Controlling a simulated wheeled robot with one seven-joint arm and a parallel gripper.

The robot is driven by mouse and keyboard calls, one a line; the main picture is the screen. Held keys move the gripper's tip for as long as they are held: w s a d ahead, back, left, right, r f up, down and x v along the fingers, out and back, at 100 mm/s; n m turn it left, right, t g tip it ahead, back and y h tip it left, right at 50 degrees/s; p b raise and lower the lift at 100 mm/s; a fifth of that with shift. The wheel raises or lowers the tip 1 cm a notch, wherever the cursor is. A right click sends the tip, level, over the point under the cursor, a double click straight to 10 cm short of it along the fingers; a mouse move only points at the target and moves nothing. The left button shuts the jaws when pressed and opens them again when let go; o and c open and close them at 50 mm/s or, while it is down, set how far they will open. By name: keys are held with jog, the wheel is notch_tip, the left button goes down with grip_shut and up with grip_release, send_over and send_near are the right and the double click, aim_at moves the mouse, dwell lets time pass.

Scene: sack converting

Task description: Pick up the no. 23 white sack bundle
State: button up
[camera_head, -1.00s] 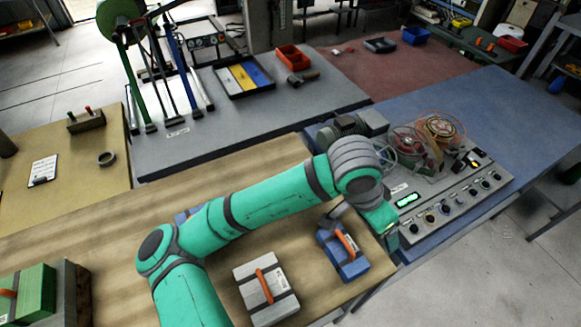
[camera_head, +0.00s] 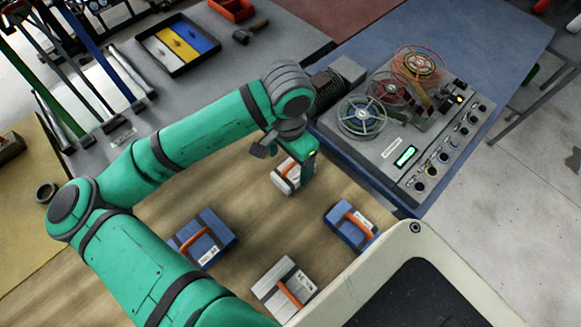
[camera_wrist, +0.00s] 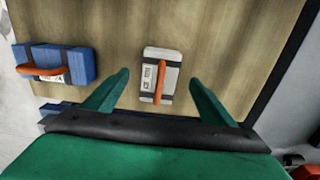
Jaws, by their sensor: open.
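In the head view, one white sack bundle (camera_head: 284,174) with an orange handle lies on the wooden table, partly hidden by my gripper (camera_head: 297,178). A second white bundle (camera_head: 270,290) lies nearer, with dark straps and an orange handle. The wrist view shows a white bundle (camera_wrist: 161,56) with an orange handle and a label, its number too small to read surely. It lies ahead of my open gripper (camera_wrist: 160,80), between the two green fingers in the picture, not gripped. I cannot tell which white bundle is no. 23.
Blue bundles with orange handles lie at left (camera_head: 203,238) and right (camera_head: 340,226) of the table; one shows in the wrist view (camera_wrist: 88,65). A control console (camera_head: 395,165) with reels stands behind at the right. A pale, dark-topped surface (camera_head: 400,245) fills the lower right.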

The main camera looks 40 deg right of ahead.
aim_at(288, 174)
jog(key=shift+a+f, duration=0.1)
jog(key=shift+f, duration=3.5)
jog(key=c, duration=1.2)
